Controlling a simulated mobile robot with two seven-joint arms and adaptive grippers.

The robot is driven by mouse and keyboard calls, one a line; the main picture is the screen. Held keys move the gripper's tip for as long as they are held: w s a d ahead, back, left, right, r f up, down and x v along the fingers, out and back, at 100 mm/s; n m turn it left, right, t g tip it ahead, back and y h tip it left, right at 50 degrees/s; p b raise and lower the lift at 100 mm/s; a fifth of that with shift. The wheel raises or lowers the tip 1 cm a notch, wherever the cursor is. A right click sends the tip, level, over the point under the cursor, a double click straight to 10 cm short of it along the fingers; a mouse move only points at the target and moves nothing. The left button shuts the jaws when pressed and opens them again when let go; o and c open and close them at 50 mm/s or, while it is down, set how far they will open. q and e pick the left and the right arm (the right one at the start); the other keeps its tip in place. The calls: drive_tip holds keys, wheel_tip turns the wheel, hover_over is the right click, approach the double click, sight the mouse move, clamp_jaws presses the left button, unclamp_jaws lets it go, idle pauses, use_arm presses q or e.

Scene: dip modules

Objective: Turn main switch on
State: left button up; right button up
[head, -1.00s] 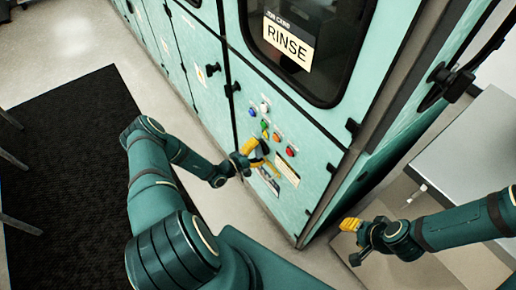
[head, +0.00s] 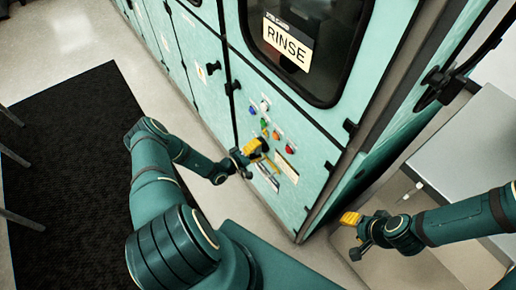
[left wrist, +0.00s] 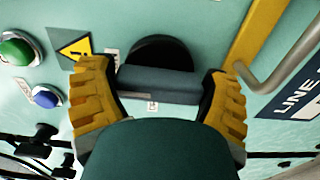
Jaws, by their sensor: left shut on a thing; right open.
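The main switch shows in the left wrist view as a dark rotary knob (left wrist: 158,82) with a thick bar handle on the teal panel. My left gripper (head: 258,150) is at the lower control panel in the head view. Its yellow fingers (left wrist: 160,92) are on either side of the bar handle, shut on it. In the head view the gripper hides most of the switch. My right gripper (head: 354,224) is open and empty, off to the right, away from the panel.
Coloured buttons, among them a green one (left wrist: 17,50) and a blue one (left wrist: 46,97), sit close to the left finger. A yellow warning label (left wrist: 76,48) is beside the knob. A bent grey handle (left wrist: 285,65) is at the right. The RINSE window (head: 300,45) is above.

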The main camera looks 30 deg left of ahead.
use_arm(q)
drive_tip(key=o, duration=1)
